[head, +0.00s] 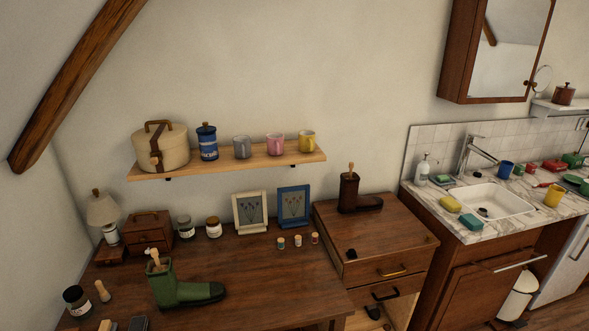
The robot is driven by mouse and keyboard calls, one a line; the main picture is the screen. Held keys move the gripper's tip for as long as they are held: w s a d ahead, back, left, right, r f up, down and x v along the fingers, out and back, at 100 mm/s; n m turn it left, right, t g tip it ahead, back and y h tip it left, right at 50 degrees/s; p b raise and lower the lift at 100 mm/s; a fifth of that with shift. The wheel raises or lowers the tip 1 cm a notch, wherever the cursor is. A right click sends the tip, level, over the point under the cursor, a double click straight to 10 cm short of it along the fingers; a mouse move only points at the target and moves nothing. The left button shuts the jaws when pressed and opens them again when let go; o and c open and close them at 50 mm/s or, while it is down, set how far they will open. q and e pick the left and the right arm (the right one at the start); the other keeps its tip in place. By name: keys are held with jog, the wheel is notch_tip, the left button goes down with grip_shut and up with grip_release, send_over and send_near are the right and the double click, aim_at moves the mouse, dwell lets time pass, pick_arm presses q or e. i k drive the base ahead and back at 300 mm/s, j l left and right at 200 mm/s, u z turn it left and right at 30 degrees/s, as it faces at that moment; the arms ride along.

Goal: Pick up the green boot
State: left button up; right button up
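The green boot (176,289) stands upright on the wooden table (262,278) at the lower left of the head view. Its toe is dark and points right. A light wooden handle (154,257) sticks up out of its shaft opening. Neither of my grippers shows in the head view, and nothing is touching the boot from above.
Jars, small brushes and a lamp (104,213) stand left of and behind the boot. Picture frames (292,206) lean at the back. A wall shelf (232,164) hangs above. A brown boot (360,196) stands on the drawer cabinet (370,240). Table right of the toe is clear.

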aim_at(169, 293)
jog(key=k+u, duration=0.15)
jog(key=u, duration=0.7)
